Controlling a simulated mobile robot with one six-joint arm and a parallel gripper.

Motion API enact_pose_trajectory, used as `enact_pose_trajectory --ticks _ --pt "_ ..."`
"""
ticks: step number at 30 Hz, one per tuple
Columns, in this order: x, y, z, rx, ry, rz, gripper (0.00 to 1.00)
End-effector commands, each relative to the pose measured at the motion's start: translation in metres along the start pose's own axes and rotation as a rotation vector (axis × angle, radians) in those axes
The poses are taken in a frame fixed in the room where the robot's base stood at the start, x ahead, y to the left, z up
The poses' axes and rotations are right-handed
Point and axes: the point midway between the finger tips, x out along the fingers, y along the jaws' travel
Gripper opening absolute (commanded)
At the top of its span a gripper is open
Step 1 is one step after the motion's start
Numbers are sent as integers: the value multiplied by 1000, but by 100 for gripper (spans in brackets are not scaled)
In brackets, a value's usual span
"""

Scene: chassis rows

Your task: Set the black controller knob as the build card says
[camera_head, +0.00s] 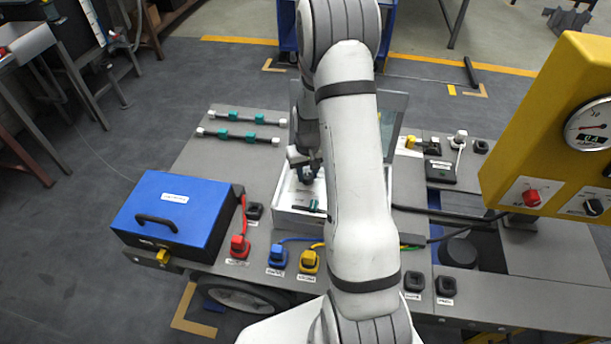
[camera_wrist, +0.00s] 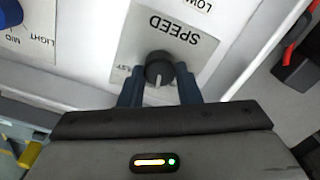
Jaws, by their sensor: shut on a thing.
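The black controller knob (camera_wrist: 160,68) shows in the wrist view on a grey plate (camera_wrist: 190,45) marked SPEED, upside down in the picture. Its white pointer line points down in the picture, towards my palm. LOW is printed near the top; another word beside the knob is partly hidden. My gripper (camera_wrist: 159,84) is shut on the knob, one dark blue finger on each side. In the head view my gripper (camera_head: 308,174) reaches down into the open white controller box (camera_head: 290,218). The knob is hidden there by my arm and gripper. I cannot identify the build card.
A blue knob (camera_wrist: 9,13) with LIGHT and MID labels is near. A blue case (camera_head: 172,205) stands left of the white box, with red (camera_head: 240,246), blue (camera_head: 278,257) and yellow (camera_head: 309,261) plugs in front. A yellow gauge panel (camera_head: 545,130) stands right.

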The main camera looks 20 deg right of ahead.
Motion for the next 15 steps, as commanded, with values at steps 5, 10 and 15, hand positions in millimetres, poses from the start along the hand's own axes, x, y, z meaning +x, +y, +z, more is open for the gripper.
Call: enact_pose_trajectory --ticks 5,10,15 --pt "1 0 0 113 0 0 7" --pt "1 0 0 184 -1 0 7" --pt "0 0 1 223 -2 -1 7"
